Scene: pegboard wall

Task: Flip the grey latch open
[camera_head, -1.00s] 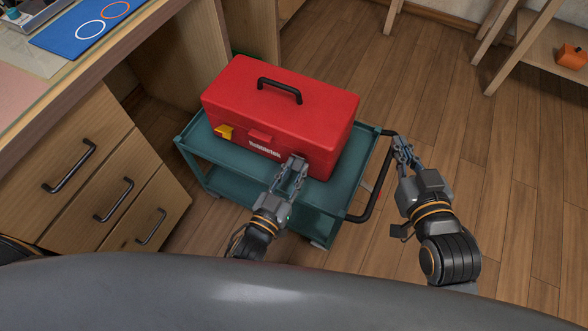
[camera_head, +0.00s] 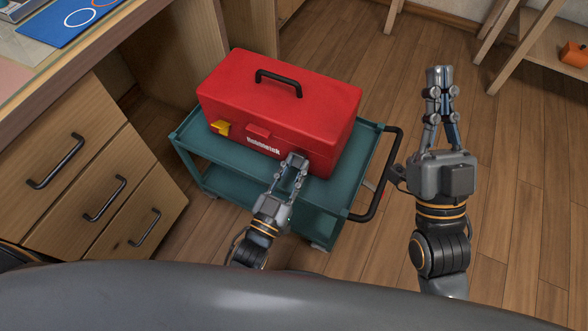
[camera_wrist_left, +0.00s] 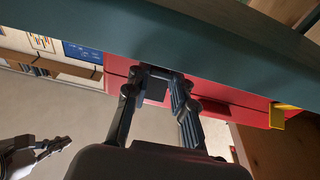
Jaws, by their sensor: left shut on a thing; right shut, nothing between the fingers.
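The red toolbox (camera_head: 280,100) stands lid shut on a teal cart. My left gripper (camera_head: 296,160) is at the right part of its front face, its fingers shut on the grey latch. In the left wrist view the left gripper (camera_wrist_left: 160,76) has a small dark grey piece, the grey latch (camera_wrist_left: 155,90), between its fingers against the red box. The fingers hide much of the latch, and its angle is hard to tell. My right gripper (camera_head: 440,78) is shut and empty, over the floor right of the cart.
A yellow latch (camera_head: 221,128) and a red latch (camera_head: 258,132) sit further left on the box front. The teal cart (camera_head: 205,153) has a dark handle (camera_head: 383,182) at its right. Wooden drawers (camera_head: 95,165) stand at left.

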